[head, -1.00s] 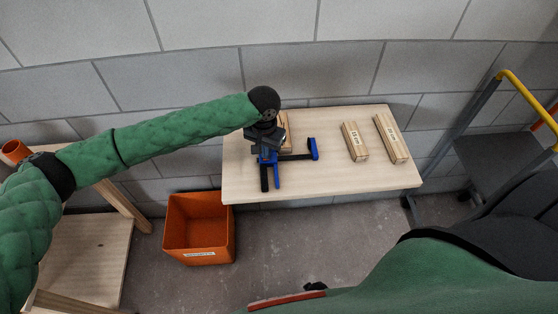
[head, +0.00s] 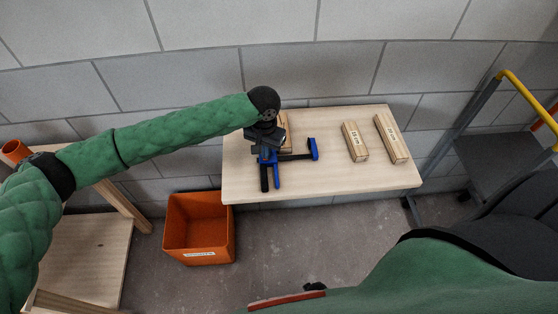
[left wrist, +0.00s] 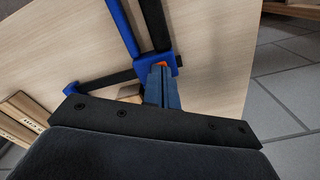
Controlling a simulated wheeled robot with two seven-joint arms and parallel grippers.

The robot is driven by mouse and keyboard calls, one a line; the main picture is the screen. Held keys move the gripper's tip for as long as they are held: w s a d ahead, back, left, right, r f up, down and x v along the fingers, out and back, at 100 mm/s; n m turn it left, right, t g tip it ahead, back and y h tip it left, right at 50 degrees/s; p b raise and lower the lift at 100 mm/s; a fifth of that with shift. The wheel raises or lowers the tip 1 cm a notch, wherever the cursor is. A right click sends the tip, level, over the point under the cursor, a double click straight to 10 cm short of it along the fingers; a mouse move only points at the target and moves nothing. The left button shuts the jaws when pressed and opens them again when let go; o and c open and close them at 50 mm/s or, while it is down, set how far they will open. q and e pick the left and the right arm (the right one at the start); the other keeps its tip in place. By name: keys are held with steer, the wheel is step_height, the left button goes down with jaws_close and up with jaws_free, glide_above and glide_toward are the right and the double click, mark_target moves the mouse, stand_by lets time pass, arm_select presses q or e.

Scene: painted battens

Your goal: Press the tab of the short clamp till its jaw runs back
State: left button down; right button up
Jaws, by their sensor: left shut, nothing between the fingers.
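One clamp, blue and black (head: 312,149), lies on the table, its black bar pointing right to a blue end jaw and its handles towards the front edge. In the left wrist view its bar (left wrist: 105,80) and handles (left wrist: 124,25) show, with a small orange tab (left wrist: 162,65) at the blue body. My left gripper (head: 265,151) is over the clamp's body and hides part of it. In the left wrist view its fingers (left wrist: 163,80) are shut and empty, with their tips at the tab. I cannot tell whether they touch it. My right gripper is out of view.
Two labelled battens (head: 355,142) (head: 392,139) lie on the table (head: 345,183) right of the clamp. Another batten (head: 285,128) is partly hidden behind my left gripper. An orange bin (head: 199,228) stands on the floor at the table's front left. A yellow-railed cart (head: 510,150) stands right.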

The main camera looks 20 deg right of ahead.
arm_select(q)
steer(key=shift+r+p, duration=2.5)
steer(key=shift+r, duration=0.55)
steer(key=shift+s, duration=0.1)
